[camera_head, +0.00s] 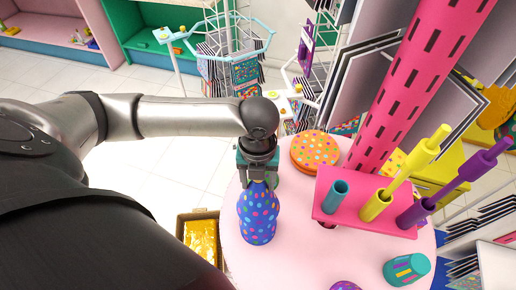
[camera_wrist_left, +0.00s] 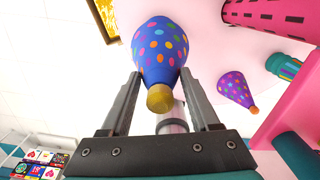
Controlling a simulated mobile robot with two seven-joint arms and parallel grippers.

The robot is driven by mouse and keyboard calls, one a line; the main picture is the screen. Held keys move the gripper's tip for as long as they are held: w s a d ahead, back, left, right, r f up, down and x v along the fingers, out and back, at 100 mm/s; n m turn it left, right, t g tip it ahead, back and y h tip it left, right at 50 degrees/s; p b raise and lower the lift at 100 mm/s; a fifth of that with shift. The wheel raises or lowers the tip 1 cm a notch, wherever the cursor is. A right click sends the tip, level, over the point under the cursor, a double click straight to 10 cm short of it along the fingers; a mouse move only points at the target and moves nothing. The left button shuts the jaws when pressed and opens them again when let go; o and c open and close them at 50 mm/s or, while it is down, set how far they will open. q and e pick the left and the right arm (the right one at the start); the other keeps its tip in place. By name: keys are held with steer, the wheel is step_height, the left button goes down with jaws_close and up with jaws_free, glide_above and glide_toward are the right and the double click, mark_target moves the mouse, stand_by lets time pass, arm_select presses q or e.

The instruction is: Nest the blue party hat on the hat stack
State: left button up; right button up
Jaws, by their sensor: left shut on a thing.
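The blue party hat (camera_head: 258,217) has coloured dots and stands point up over the left part of the round pink table (camera_head: 300,262). My left gripper (camera_head: 257,180) comes down from above and is shut on the hat near its tip. In the left wrist view the hat (camera_wrist_left: 160,43) and its gold pompom show between the fingers (camera_wrist_left: 160,76). I cannot tell whether its rim touches the table. A purple dotted hat (camera_wrist_left: 235,88) stands apart from it; only its top (camera_head: 346,286) shows in the head view. I cannot tell whether this is the stack. My right gripper is not in view.
A pink rack (camera_head: 330,212) with teal, yellow and purple tubes stands right of the hat, and a teal striped cup (camera_head: 405,270) near the right edge. Orange dotted round items (camera_head: 315,150) lie behind. A gold-filled box (camera_head: 203,243) is beside the table. The table's front middle is clear.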

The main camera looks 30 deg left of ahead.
mark_target(258, 196)
arm_select(q)
steer(key=shift+f+b, duration=1.9)
steer(key=shift+f, duration=2)
steer(key=o, duration=1.5)
steer(key=shift+r, duration=0.1)
step_height(258, 196, up, 15)
steer(key=shift+r+p, duration=0.1)
steer(key=shift+p, duration=0.95)
